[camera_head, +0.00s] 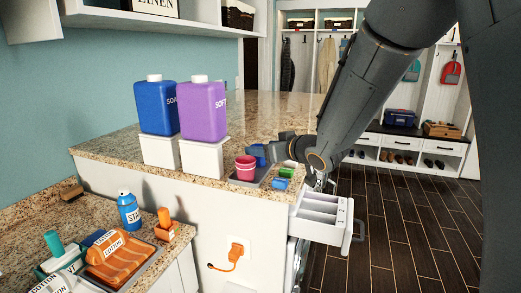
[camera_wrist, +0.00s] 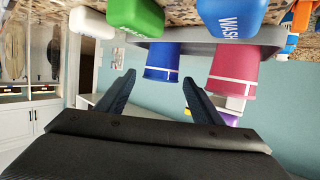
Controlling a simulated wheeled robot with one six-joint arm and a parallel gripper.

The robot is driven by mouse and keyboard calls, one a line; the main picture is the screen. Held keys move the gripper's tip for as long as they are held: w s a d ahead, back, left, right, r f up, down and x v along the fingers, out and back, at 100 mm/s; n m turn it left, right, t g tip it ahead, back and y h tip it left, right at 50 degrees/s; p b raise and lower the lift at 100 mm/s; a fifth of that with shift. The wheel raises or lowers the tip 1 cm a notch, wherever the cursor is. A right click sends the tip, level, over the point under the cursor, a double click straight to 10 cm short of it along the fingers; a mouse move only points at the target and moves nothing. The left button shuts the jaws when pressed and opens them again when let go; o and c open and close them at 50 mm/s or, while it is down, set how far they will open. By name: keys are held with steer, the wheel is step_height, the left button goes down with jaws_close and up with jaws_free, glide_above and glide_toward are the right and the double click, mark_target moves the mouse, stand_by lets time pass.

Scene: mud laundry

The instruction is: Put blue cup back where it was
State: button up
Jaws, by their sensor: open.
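The blue cup (camera_wrist: 162,60) stands on the grey tray (camera_wrist: 205,46), beside the pink-red cup (camera_wrist: 233,66); the wrist view is upside down. In the head view the blue cup (camera_head: 257,152) shows partly behind the pink-red cup (camera_head: 246,167), on the tray at the counter's edge. My gripper (camera_wrist: 158,78) is open, its fingertips pointing at the blue cup, one toward each side of it. I cannot tell whether they touch it. In the head view my gripper (camera_head: 284,148) is just right of the cup, its fingers partly hidden.
A green block (camera_wrist: 136,16) and a blue WASH block (camera_wrist: 230,16) lie close to the cups. Blue SOAP (camera_head: 156,108) and purple SOFT (camera_head: 203,112) bottles stand on white stands to the left. An open white drawer (camera_head: 322,208) juts out below the counter (camera_head: 250,115).

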steer(key=b+v, duration=0.1)
steer(key=v, duration=0.8)
steer(key=shift+s+d, duration=0.2)
steer(key=shift+s, duration=0.15)
